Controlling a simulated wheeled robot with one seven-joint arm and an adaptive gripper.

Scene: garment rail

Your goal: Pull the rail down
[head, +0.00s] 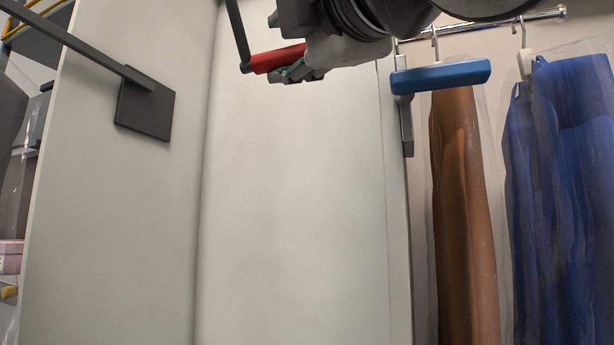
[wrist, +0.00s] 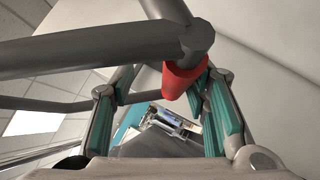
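A dark pull bar (head: 237,30) hangs at the top middle of the head view and ends in a red grip (head: 277,59). My gripper (head: 297,74) is right at the red grip, partly hidden behind my arm. In the wrist view, the red grip (wrist: 184,79) shows between the teal-padded fingers of my gripper (wrist: 163,90), nearer the right one. The fingers are apart, and I see no clear closing on the grip. A thick grey bar (wrist: 90,48) crosses the top of the wrist view and meets the red grip.
A chrome rail (head: 545,14) at the upper right carries a brown garment (head: 464,200) and a blue garment (head: 565,150) in clear covers, with a blue hanger (head: 440,76). A dark arm ends at a square plate (head: 145,107) on the pale side panel (head: 110,220). The pale middle is clear.

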